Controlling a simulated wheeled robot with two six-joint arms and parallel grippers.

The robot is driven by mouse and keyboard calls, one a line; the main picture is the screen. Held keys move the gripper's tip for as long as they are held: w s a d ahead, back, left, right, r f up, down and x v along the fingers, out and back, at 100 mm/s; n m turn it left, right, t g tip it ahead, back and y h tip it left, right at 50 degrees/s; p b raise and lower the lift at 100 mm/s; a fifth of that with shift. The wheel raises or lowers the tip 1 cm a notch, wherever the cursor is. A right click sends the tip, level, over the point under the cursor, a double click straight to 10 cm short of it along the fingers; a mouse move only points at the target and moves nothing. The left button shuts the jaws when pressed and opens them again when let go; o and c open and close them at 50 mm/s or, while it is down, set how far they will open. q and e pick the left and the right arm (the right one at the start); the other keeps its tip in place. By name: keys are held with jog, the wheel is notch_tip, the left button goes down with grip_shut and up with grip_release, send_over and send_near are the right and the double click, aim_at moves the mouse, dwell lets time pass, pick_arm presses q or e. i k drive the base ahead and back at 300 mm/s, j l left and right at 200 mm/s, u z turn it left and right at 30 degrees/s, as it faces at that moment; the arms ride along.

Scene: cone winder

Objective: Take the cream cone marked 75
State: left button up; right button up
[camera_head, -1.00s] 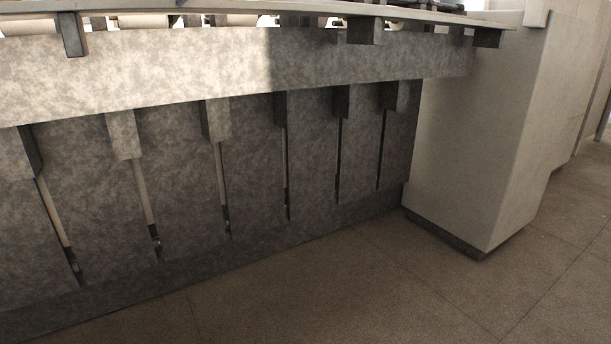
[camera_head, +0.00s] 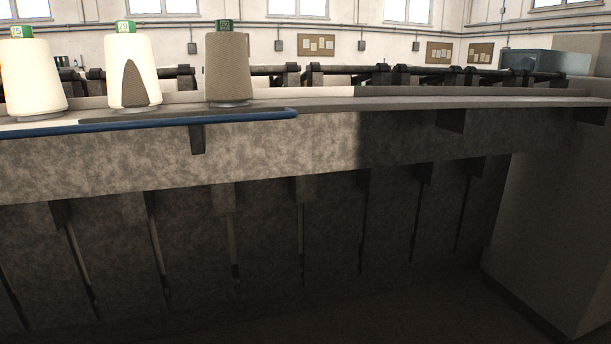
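A cream cone (camera_head: 32,80) stands upright at the far left on the winder's ledge. Its green top label seems to read 75, though the print is small. Neither of my grippers is in view.
The ledge (camera_head: 400,102) runs across the view, with a blue rail (camera_head: 200,122) along its front left. Dark winder parts (camera_head: 380,76) line up behind it.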

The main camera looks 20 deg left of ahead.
aim_at(32, 85)
jog(key=u, duration=1.6)
